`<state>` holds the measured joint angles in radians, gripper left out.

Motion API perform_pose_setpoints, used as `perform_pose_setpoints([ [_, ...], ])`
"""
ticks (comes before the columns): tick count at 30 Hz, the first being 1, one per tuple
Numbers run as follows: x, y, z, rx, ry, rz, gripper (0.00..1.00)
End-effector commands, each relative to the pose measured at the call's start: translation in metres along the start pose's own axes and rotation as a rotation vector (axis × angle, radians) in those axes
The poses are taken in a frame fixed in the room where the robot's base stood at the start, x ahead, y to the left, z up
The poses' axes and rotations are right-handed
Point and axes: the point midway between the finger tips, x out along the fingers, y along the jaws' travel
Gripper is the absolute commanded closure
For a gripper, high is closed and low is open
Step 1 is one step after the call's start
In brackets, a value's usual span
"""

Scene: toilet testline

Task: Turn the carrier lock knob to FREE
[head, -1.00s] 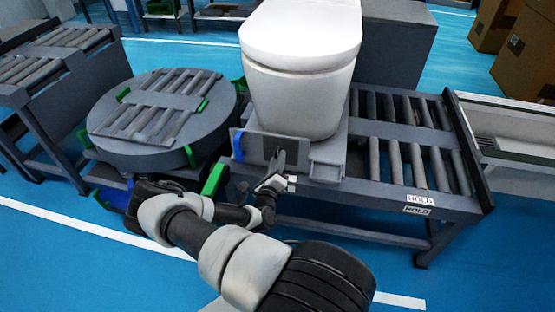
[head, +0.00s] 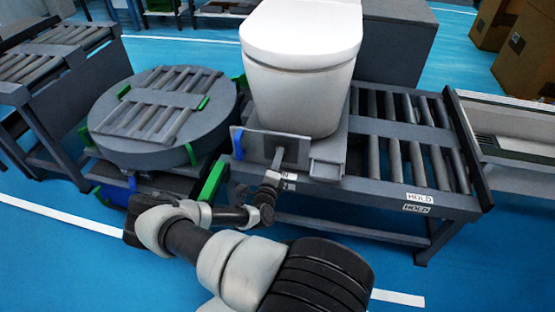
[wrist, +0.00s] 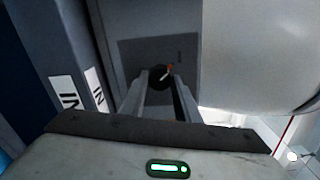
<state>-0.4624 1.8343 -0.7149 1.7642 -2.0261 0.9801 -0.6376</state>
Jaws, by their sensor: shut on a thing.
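The carrier lock knob (wrist: 158,74) is a small dark round knob on a dark plate (wrist: 185,48) in the wrist view. An orange and white mark on it slants toward the upper right. Faint lettering on the plate is too small to read. My gripper (wrist: 159,82) has its two fingers on either side of the knob, shut on it. In the head view the plate (head: 300,150) is on the front of the carrier under the white toilet (head: 300,95). My gripper (head: 279,154) reaches the plate from below and hides the knob there.
The carrier stands on a roller conveyor (head: 400,150) with HOLD labels at its right. A round roller turntable (head: 150,155) is close on the left, with green and blue brackets. The wrist view shows IN labels (wrist: 66,92) on a grey frame. Blue floor is open in front.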

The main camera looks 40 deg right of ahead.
Motion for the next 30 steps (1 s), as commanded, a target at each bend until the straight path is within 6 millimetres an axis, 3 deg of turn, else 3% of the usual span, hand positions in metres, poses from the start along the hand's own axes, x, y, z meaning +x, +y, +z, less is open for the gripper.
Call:
perform_pose_setpoints([
  [6, 0.000, 0.000, -0.002, -0.001, 0.003, 0.001, 0.93],
  [7, 0.000, 0.000, -0.002, -0.001, 0.003, 0.001, 0.68],
  [10, 0.000, 0.000, -0.002, -0.001, 0.003, 0.001, 0.52],
  [22, -0.008, 0.000, 0.000, 0.000, 0.001, 0.002, 0.52],
  [26, -0.028, -0.001, 0.001, 0.000, 0.000, 0.003, 0.52],
  [30, -0.061, -0.002, 0.001, -0.001, -0.001, 0.004, 0.52],
])
